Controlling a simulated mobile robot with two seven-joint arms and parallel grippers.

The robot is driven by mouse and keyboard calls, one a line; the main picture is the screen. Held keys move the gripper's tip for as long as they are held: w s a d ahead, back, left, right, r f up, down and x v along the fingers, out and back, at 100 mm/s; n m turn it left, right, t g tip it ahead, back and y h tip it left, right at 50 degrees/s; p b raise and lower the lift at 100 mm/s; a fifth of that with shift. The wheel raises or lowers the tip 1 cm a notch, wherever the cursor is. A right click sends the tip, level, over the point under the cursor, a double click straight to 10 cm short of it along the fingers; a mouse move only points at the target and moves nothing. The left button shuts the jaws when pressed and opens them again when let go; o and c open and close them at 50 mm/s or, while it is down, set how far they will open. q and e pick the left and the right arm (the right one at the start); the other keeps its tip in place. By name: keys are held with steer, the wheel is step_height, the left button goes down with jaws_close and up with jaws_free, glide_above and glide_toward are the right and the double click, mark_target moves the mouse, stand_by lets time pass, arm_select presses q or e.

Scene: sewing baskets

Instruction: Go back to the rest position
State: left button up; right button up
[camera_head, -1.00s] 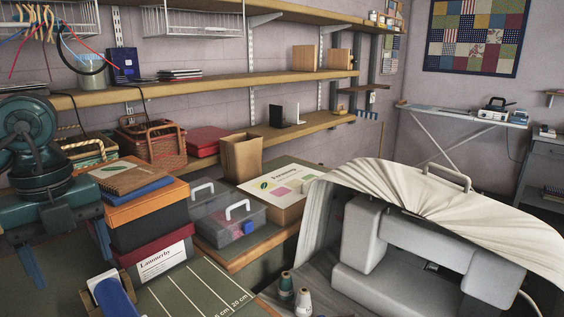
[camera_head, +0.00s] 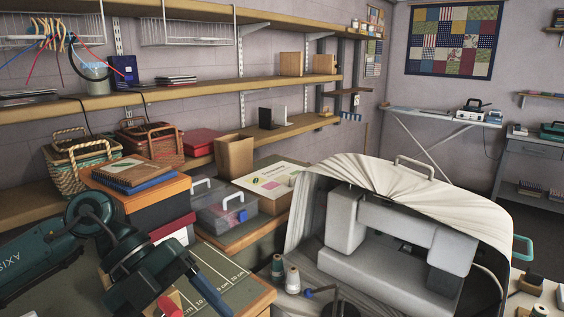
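My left gripper (camera_head: 180,298) comes in from the left on a dark teal arm, low in the head view. Its blue fingers point down over the green cutting mat (camera_head: 232,272), and they look apart. One finger is partly hidden by the gripper body and cut by the lower edge. I see nothing held between them. A small red thing (camera_head: 172,303) shows near the fingers; I cannot tell if it touches them. My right gripper is not in view.
Stacked boxes with an orange one (camera_head: 150,192) on top stand close behind my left arm. A clear case (camera_head: 222,207) is beside them. A covered sewing machine (camera_head: 395,245) fills the right. Thread spools (camera_head: 291,277) stand before it. Baskets (camera_head: 80,165) line the shelf.

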arm_select(q)
steer(key=w+d+r+n+t+h+p, duration=0.2)
steer(key=d+r+n+t+h, duration=0.2)
steer(key=d+n+t+h, duration=0.55)
steer(key=w+a+f+n+t+y+p, duration=0.1)
steer(key=w+a+f+n+t+y, duration=0.15)
steer(key=f+n+t, duration=0.3)
steer(key=w+a+f+n+t+y, duration=0.2)
steer(key=f+n+t+y, duration=0.25)
steer(key=n+t, duration=0.2)
steer(key=s+a+f+n+g+y, duration=0.2)
steer(key=s+f, duration=0.2)
steer(key=f, duration=0.3)
steer(key=s+a+f+n+g+y+p, duration=0.1)
steer(key=s+a+f+n+g+y, duration=0.1)
steer(key=f, duration=0.5)
steer(key=s+a+f+n+g+y, duration=0.2)
steer(key=s+f+n+g+y, duration=0.1)
steer(key=s+f, duration=0.3)
steer(key=shift+s+a+f+y, duration=0.15)
steer(key=shift+s+f+y, duration=0.05)
steer(key=shift+f+y, duration=0.4)
